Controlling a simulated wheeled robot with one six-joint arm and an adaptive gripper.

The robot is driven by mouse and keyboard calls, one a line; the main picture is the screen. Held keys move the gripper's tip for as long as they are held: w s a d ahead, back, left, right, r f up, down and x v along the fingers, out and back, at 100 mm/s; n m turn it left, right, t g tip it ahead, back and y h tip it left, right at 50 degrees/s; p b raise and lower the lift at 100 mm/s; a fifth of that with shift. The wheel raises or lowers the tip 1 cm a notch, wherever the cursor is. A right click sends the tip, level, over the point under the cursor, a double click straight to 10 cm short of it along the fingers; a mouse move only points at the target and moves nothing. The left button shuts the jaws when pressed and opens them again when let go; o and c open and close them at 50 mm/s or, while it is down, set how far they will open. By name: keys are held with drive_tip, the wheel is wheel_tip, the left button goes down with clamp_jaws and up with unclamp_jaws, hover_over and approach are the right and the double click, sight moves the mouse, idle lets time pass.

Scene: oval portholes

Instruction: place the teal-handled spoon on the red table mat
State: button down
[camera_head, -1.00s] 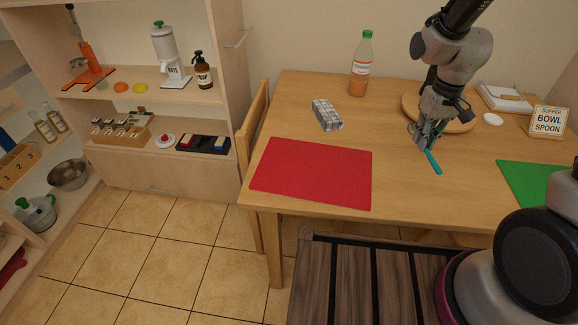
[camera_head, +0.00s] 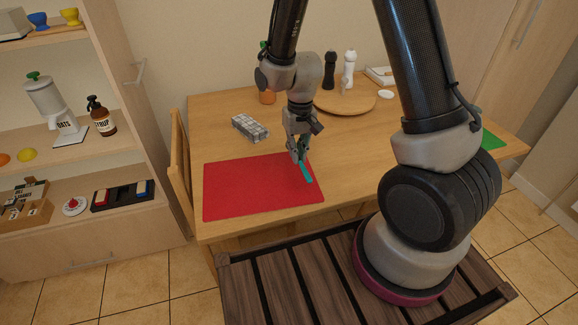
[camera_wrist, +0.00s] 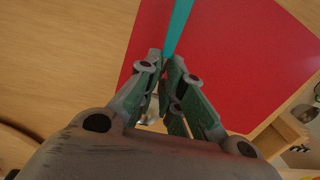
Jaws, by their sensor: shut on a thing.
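The teal-handled spoon (camera_head: 306,172) is held in my gripper (camera_head: 299,160), which is shut on its handle. In the wrist view the teal handle (camera_wrist: 178,28) runs up from between the fingertips (camera_wrist: 167,58). The spoon's bowl is mostly hidden by the fingers. The red table mat (camera_head: 250,190) lies flat on the table at the front left. In the head view the gripper and spoon are at the mat's right edge. In the wrist view the mat (camera_wrist: 245,60) lies behind the handle and fingers. I cannot tell the exact height of the spoon above it.
A checked box (camera_head: 250,128) stands behind the mat. A chair (camera_head: 180,160) stands at the left.

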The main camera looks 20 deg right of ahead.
drive_tip(key=shift+f, duration=2.3)
drive_tip(key=c, duration=1.6)
unclamp_jaws()
drive_tip(key=shift+f, duration=0.1)
drive_tip(key=shift+o, duration=0.2)
wheel_tip(320, 180, up, 12)
wheel_tip(320, 180, up, 14)
drive_tip(key=t, duration=0.2)
hover_over(297, 171)
drive_tip(key=s+d, duration=0.6)
drive_tip(key=d, duration=0.2)
drive_tip(key=s+d+r+t, duration=0.1)
drive_tip(key=s+d+r, duration=0.1)
drive_tip(key=s, duration=0.4)
drive_tip(key=s+d+r+t, duration=0.1)
drive_tip(key=s+d+r, duration=0.2)
drive_tip(key=s+r, duration=0.2)
drive_tip(key=shift+s+d+r, duration=0.3)
drive_tip(key=shift+s, duration=0.65)
